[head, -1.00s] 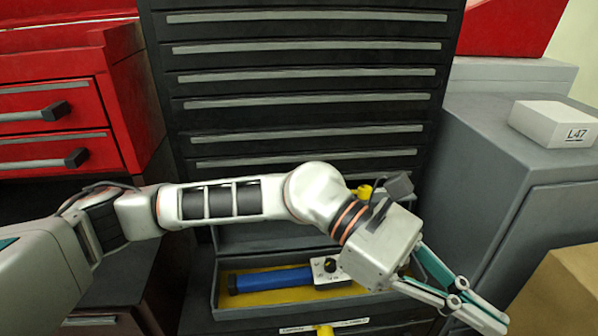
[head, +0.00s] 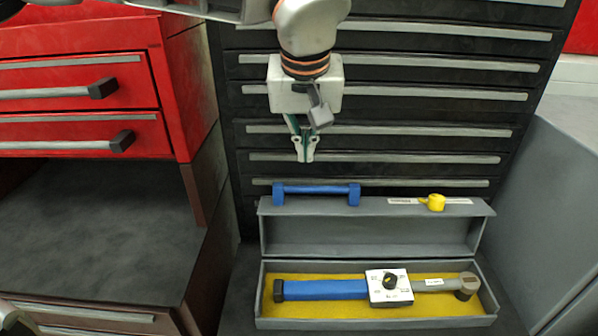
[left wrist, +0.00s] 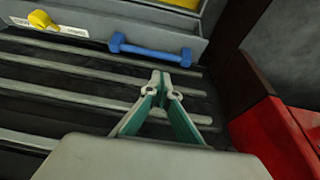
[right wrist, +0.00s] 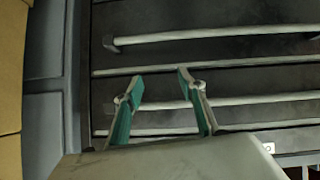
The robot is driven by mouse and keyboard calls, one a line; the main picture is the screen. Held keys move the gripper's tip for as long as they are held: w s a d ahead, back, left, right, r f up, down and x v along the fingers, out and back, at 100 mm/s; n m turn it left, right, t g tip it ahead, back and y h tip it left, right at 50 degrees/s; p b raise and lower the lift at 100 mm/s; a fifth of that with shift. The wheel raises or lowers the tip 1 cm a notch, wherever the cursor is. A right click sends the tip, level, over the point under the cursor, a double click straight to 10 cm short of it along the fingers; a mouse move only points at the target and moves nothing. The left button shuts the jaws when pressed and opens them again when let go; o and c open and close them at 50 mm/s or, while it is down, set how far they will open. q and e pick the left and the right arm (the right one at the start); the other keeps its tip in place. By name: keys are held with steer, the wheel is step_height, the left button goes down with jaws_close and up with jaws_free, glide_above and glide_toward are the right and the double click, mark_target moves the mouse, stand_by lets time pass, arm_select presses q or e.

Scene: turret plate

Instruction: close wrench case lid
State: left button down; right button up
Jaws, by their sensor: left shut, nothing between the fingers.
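The grey wrench case (head: 258,300) stands open on a dark surface. Its lid (head: 370,232) stands up at the back, with a blue handle (head: 316,188) and a yellow latch (head: 434,202) on its upper edge. A blue and grey torque wrench (head: 330,289) with a white dial block lies on the yellow lining. My left gripper (head: 304,158) is shut and empty, pointing down above and behind the lid, apart from the handle. The left wrist view shows the handle (left wrist: 150,50) ahead of the fingertips (left wrist: 160,85). My right gripper (right wrist: 157,77) is open and empty, seen only in its wrist view.
A black drawer cabinet (head: 390,110) with several long handles rises behind the case. Red drawers (head: 80,75) and a dark worktop (head: 110,235) are at the left. A grey cabinet (head: 540,190) is at the right. The space above the case is clear.

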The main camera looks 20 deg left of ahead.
arm_select(q)
glide_above(302, 199)
step_height(302, 199, down, 9)
steer(key=shift+w+r+b, duration=0.1)
steer(key=shift+b, duration=0.35)
